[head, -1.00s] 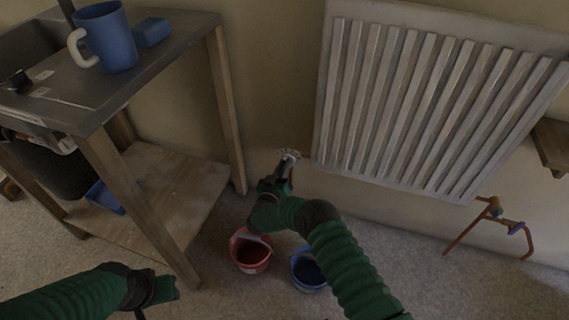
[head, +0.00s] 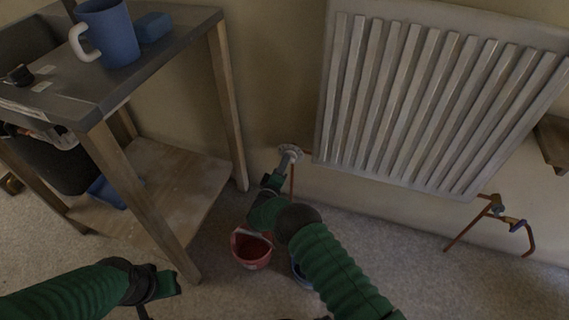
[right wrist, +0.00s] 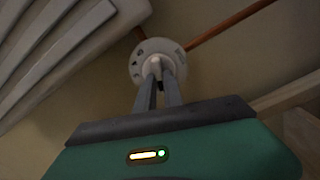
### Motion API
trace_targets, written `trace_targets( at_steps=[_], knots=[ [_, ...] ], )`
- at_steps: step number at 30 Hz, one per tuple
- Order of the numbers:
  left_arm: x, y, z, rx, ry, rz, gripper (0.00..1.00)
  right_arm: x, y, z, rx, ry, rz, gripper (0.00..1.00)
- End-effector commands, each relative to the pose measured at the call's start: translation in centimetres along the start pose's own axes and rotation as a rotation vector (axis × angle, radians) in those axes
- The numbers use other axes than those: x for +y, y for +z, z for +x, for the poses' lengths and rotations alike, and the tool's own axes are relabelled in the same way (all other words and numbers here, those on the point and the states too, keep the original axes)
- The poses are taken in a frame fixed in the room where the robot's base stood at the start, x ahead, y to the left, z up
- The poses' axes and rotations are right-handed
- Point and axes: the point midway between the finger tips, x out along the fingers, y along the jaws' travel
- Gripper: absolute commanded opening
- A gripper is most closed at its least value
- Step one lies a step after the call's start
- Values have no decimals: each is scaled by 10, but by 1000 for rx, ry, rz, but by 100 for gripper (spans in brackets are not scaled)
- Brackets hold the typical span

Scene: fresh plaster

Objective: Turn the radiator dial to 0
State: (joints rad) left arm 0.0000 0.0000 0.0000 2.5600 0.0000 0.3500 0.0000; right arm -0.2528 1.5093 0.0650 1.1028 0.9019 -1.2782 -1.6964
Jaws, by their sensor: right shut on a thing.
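The white radiator (head: 430,100) hangs on the wall at the right of the head view. Its round, pale dial (head: 290,152) sits by the radiator's lower left corner; in the right wrist view the dial (right wrist: 156,50) has dark marks around its face, too small to read. My right gripper (head: 284,161) is at the dial. In the right wrist view its two fingers (right wrist: 157,75) are closed on the dial's raised middle grip. My left gripper (head: 165,284) is low at the left, away from the dial; its fingers are not clear.
A wooden workbench (head: 160,65) with a blue mug (head: 110,38) and blue block (head: 153,27) stands left. A red bucket (head: 251,249) and a partly hidden blue bucket (head: 300,272) stand on the carpet below my right arm. Copper pipes (head: 497,212) with a valve are at right.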

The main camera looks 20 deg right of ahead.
Motion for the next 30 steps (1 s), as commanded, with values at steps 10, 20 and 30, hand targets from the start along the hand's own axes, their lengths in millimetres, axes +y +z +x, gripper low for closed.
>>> trace_targets(
  at_steps=[10, 20, 30],
  knots=[
    [0, 0, 2, 0, 0, 0, 36, -5, -1, -3, 4, -10, -77, 0],
    [0, 0, 2, 0, 0, 0, 36, -5, -1, -3, 5, -11, -82, 0],
    [0, 0, 2, 0, 0, 0, 36, -3, -1, -2, 3, -6, -79, 34]
  ],
)
